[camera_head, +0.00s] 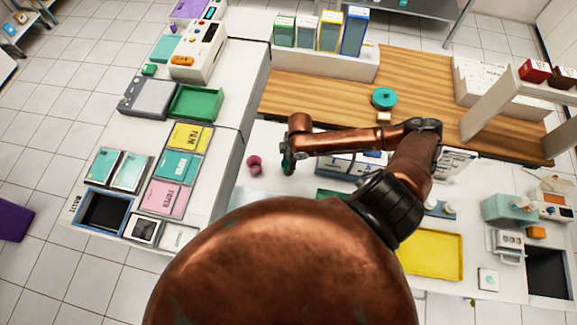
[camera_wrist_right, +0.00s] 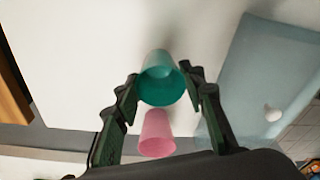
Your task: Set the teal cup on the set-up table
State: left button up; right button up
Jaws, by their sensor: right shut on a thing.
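My right gripper (camera_head: 288,160) is over the white worktop (camera_head: 237,191) in the head view. In the right wrist view my right gripper (camera_wrist_right: 160,84) is shut on the teal cup (camera_wrist_right: 162,82), with one finger on each side of it. I look at the cup from above at an angle. In the head view the cup is mostly hidden by the gripper. A pink cup (camera_wrist_right: 154,134) shows close by in the wrist view and stands left of the gripper in the head view (camera_head: 254,165). My left gripper is not in view.
A pale blue panel (camera_wrist_right: 262,75) lies beside the cup in the wrist view. The wooden counter (camera_head: 330,103) holds a teal round item (camera_head: 384,98). A green tray (camera_head: 196,103) and coloured packs stand left. A yellow tray (camera_head: 432,256) lies right. My arm hides much of the middle.

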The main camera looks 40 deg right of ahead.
jog(key=shift+f, duration=1.1)
jog(key=shift+f, duration=0.1)
jog(key=o, duration=1.1)
jog(key=shift+o, duration=0.2)
notch_tip(320, 180, up, 12)
jog(key=d, duration=0.1)
jog(key=shift+s+d, duration=0.3)
jog(key=shift+s, duration=0.15)
